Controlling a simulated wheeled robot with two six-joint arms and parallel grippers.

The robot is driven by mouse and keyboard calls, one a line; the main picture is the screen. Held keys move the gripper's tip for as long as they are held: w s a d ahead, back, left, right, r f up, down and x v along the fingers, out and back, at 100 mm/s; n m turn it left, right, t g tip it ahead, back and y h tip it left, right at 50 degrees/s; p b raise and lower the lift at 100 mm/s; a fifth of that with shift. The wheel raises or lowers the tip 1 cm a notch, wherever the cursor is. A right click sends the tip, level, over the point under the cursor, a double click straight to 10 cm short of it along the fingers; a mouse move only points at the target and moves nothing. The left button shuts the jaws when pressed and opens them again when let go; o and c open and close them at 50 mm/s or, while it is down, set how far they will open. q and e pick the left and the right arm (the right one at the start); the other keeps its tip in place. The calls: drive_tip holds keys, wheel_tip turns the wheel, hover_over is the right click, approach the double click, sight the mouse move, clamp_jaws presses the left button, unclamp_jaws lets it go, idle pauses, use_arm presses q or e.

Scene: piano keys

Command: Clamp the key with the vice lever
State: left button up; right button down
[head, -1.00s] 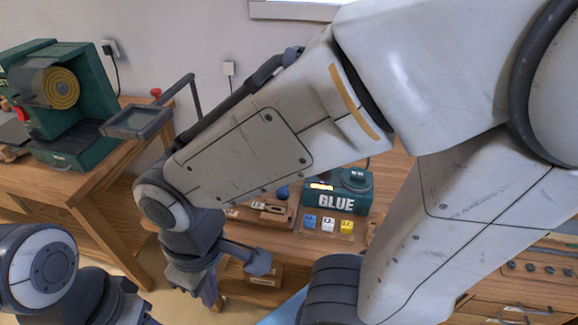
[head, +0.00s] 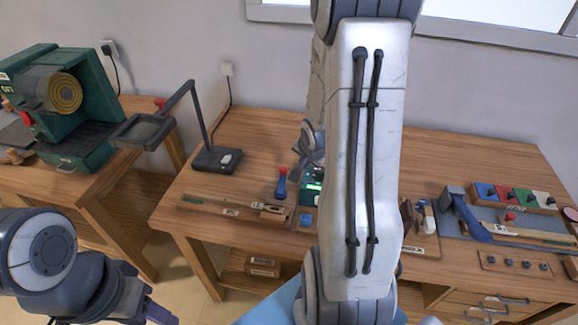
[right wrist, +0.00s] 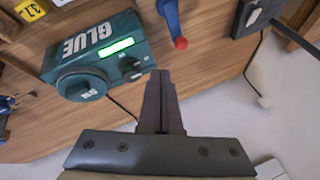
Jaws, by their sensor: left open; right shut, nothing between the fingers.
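A long wooden piano key (head: 245,209) lies on a holder at the left front of the workbench. A blue upright part with a red tip (head: 281,182) stands just behind its right end. It also shows in the right wrist view (right wrist: 171,20); I cannot tell if it is the vice lever. My right gripper (right wrist: 161,78) is shut and empty, above the table between the green glue machine and the blue part. In the head view my right arm hides most of it. My left gripper (head: 155,310) is open and empty at the bottom left, away from the bench.
The green glue machine (right wrist: 95,55) is mostly hidden by my arm in the head view. A dark lamp stand (head: 216,158) is at the left back. A blue tool (head: 465,215) and a tray of coloured blocks (head: 515,198) are at the right. The back of the bench is clear.

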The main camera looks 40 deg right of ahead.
sight(283, 182)
drive_tip(key=b+x, duration=0.1)
drive_tip(key=x, duration=0.8)
drive_tip(key=shift+f, duration=0.2)
drive_tip(key=w, duration=0.1)
drive_tip(key=w+f, duration=0.1)
drive_tip(key=w, duration=0.1)
drive_tip(key=shift+a+f, duration=0.25)
drive_tip(key=shift+a, duration=0.05)
drive_tip(key=shift+w+f, duration=0.3)
drive_tip(key=shift+w, duration=0.15)
drive_tip(key=shift+a, duration=0.1)
